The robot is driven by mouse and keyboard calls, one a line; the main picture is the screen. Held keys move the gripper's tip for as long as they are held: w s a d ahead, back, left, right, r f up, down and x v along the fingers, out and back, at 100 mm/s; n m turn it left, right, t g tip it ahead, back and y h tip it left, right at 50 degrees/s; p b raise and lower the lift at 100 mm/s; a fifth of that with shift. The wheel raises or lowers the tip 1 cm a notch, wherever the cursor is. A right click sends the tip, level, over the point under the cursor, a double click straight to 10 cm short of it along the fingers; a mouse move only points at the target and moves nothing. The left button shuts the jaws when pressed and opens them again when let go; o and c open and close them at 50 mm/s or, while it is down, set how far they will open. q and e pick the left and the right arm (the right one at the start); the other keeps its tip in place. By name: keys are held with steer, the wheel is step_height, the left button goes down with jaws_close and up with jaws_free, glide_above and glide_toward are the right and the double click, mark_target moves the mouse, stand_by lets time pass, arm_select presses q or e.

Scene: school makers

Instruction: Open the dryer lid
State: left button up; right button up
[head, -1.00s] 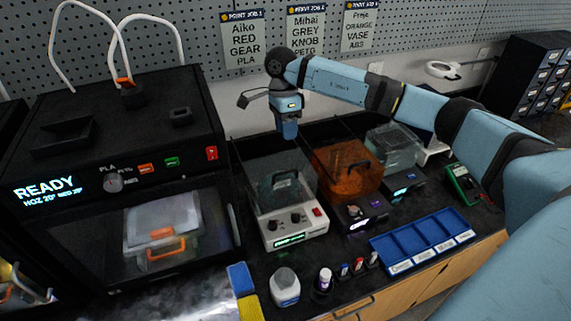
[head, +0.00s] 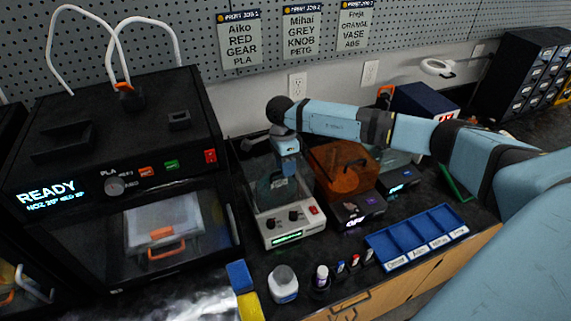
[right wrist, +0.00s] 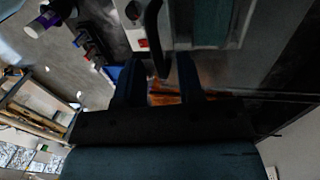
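The white box with a clear, dark-tinted lid, two knobs and a green display stands mid-counter; I take it as the dryer (head: 294,225), though its label is too small to read. Its lid (head: 262,183) looks shut. My right gripper (head: 288,172) points down over the lid and hides part of it. In the right wrist view its two fingers (right wrist: 158,75) are apart, with the black lid handle (right wrist: 152,38) reaching toward the gap between them; I cannot tell whether they touch. The dryer's red switch (right wrist: 143,43) also shows there. My left gripper is not in view.
An orange-lidded box (head: 343,170) stands close to the right of the dryer. A black printer (head: 110,160) stands at its left. My right arm crosses over the back right.

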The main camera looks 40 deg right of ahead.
jaws_close()
steer(key=b, duration=0.9)
glide_toward(273, 155)
steer(key=f, duration=0.1)
steer(key=s+f, duration=0.1)
steer(key=f, duration=0.1)
steer(key=s+f, duration=0.1)
steer(key=f, duration=0.1)
steer(key=shift+a, duration=0.25)
arm_select(q)
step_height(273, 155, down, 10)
steer(key=b, duration=0.2)
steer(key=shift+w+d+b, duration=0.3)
arm_select(e)
steer(key=w, duration=0.1)
steer(key=w+d, duration=0.1)
steer(key=w, duration=0.3)
steer(key=shift+w+d+r, duration=0.1)
steer(key=shift+d+r, duration=0.1)
steer(key=shift+r, duration=0.1)
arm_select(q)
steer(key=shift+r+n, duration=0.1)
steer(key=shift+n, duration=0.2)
arm_select(e)
steer(key=shift+o, duration=0.7)
jaws_free()
